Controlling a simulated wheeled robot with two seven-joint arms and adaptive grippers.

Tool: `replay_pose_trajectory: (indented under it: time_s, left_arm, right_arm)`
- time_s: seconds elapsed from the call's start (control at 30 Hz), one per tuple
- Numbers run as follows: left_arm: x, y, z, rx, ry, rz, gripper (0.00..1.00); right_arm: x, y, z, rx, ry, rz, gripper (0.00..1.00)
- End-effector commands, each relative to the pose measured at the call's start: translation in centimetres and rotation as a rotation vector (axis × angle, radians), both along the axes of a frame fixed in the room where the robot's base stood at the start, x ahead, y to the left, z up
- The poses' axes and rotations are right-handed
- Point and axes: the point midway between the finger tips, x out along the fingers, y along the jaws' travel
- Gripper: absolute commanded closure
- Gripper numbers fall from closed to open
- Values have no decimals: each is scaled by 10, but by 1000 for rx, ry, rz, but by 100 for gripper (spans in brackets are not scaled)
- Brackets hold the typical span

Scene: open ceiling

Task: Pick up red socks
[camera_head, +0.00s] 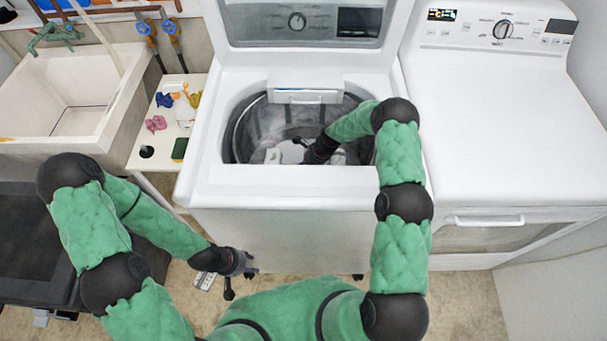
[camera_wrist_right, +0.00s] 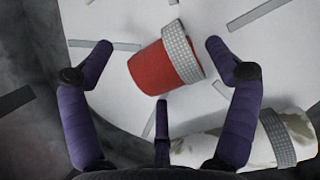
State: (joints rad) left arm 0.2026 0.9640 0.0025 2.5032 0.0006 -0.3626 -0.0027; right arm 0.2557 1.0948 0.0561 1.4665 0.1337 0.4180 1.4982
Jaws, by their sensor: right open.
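A red sock-like roll (camera_wrist_right: 160,66) with a grey ribbed band lies on the pale drum floor in the right wrist view. My right gripper (camera_wrist_right: 160,76) is open, with purple fingers on either side of the red roll and a third finger just below it. No finger clearly touches it. In the head view my right arm reaches down into the open washer (camera_head: 200,180), and the gripper is inside the drum. The red roll cannot be made out there. My left gripper (camera_head: 242,270) is open and empty in front of the washer, low on the left.
A white patterned roll with a grey band (camera_wrist_right: 286,140) lies at the lower right of the drum. A dryer (camera_head: 510,140) stands to the right.

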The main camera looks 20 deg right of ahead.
Motion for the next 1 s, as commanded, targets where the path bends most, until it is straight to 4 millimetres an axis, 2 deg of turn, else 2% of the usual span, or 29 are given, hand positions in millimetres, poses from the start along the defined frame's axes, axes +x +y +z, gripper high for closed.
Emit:
replay_pose_trajectory:
  time_s: [0.3, 0.5, 0.87, 1.0]
  left_arm:
    - [0, 0, -1, 0, 0, 0, 60]
    - [0, 0, -1, 0, 0, 0, 60]
    - [0, 0, -1, 0, 0, 0, 60]
    - [0, 0, 4, 0, 0, 0, 60]
  right_arm:
    - [2, 2, -4, -1, -3, -1, 12]
    - [2, 2, -4, -1, -3, -1, 67]
    - [1, 2, -3, -1, -2, -1, 67]
    - [2, 1, 10, -1, -4, -1, 67]
